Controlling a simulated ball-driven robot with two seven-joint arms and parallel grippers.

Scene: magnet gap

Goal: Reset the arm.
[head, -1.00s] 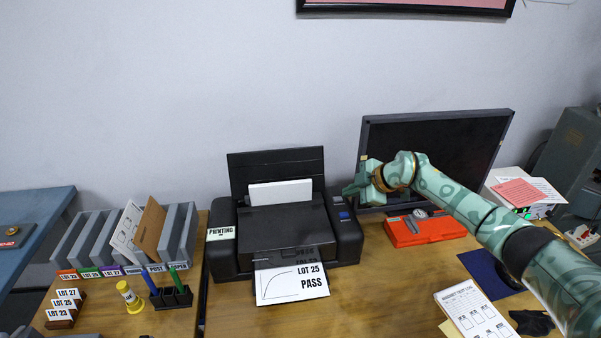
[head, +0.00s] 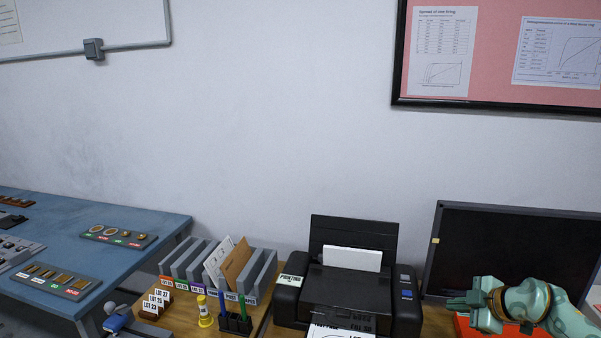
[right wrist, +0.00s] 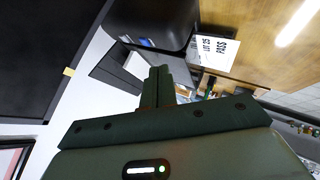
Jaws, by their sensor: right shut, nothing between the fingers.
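My right arm comes in from the lower right of the head view. Its gripper (head: 462,304) is shut and empty, in front of the dark monitor (head: 505,255) and to the right of the black printer (head: 350,290). In the right wrist view the gripper's fingers (right wrist: 158,85) are together with nothing between them. The printer shows there too, with a printed sheet reading LOT 25 PASS (right wrist: 215,50) beside it. My left gripper is not in view.
A file rack (head: 215,268) with a pen holder (head: 235,322) and a yellow bottle (head: 204,312) stands left of the printer. A blue table (head: 90,235) with trays of parts is at the far left. A red case (head: 490,328) lies partly behind my right gripper.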

